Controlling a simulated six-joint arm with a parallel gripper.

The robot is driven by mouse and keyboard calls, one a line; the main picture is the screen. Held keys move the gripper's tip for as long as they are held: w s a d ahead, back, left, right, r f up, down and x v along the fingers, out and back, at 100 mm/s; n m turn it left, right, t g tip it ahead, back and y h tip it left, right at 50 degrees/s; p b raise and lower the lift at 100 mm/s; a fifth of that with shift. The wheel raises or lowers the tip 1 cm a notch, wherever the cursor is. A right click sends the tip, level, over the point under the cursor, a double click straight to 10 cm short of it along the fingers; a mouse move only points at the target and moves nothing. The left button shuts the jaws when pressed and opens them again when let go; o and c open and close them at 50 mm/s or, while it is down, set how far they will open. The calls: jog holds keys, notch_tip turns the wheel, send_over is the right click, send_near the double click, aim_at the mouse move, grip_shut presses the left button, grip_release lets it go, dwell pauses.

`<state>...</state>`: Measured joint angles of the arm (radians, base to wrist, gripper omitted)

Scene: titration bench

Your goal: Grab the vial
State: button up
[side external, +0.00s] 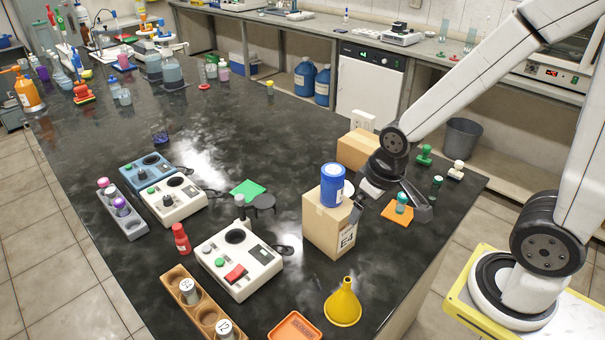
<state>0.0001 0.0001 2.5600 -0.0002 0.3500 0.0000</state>
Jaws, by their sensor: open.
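A small vial with a teal cap (402,202) stands upright on an orange square pad (397,213) near the right edge of the black bench. My gripper (391,211) is open and low over the bench, with one finger to the left of the vial and the other to its right. The vial shows between the spread fingers; I cannot tell whether either touches it. The left finger is partly hidden behind the blue container and the box.
A cardboard box (327,229) with a blue container (332,186) on top stands just left of my gripper. Another box (357,150) is behind. A dark green vial (437,184) and green (424,155) and white-topped (456,170) items stand at right. A yellow funnel (343,306) is in front.

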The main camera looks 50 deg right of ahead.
jog(key=c, duration=0.3)
jog(key=shift+d, duration=0.1)
jog(key=n+g+h, duration=1)
send_near(433, 185)
jog(key=shift+s+a+f, duration=0.3)
jog(key=shift+s+f, duration=0.05)
jog(key=shift+f, duration=0.25)
jog(key=shift+w+d+f+n+g+h, duration=0.15)
jog(key=shift+d+n+g+h, duration=0.15)
jog(key=shift+d+n+h, duration=0.3)
jog(key=shift+x, duration=3.4)
